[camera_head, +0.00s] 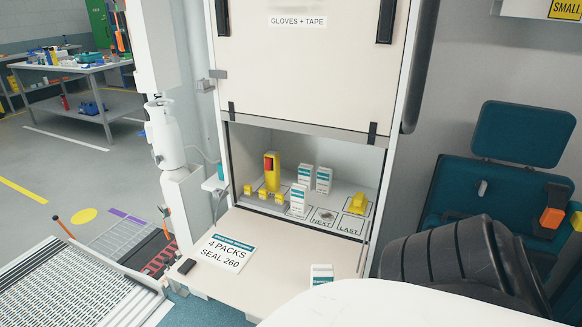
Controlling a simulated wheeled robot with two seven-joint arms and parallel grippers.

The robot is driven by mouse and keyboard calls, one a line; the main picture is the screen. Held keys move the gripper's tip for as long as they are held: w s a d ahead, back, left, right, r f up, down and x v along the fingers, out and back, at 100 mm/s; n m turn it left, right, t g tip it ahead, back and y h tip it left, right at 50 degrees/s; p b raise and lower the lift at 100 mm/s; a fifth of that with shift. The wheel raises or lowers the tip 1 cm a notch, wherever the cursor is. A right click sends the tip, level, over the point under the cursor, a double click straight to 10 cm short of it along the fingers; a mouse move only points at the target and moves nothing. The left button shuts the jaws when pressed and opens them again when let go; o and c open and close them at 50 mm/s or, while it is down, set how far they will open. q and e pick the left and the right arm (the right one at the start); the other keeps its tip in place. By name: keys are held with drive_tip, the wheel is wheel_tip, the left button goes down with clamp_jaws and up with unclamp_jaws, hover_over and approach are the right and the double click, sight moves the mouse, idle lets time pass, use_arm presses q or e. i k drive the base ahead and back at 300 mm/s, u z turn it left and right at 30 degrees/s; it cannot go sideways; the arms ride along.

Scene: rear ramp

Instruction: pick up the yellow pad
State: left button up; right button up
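No thing is plainly recognisable as a yellow pad. Several yellow things show. Small yellow blocks (262,193) stand in a row at the left of the open compartment under the "GLOVES + TAPE" door. Behind them stands a taller yellow item with a red patch (271,170). A yellow piece with a raised top (357,203) sits at the right of the compartment, by the "LAST" label. A flat yellow disc (84,215) lies on the floor at the left. I cannot tell which is the pad. Neither of my grippers is in view.
White-and-teal packs (323,180) stand in the compartment. A teal seat (510,190) is at right, a ramp (80,285) at left.

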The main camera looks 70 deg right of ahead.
sight(358, 204)
drive_tip(key=u, duration=0.1)
drive_tip(key=i, duration=2.1)
drive_tip(key=z, duration=2.8)
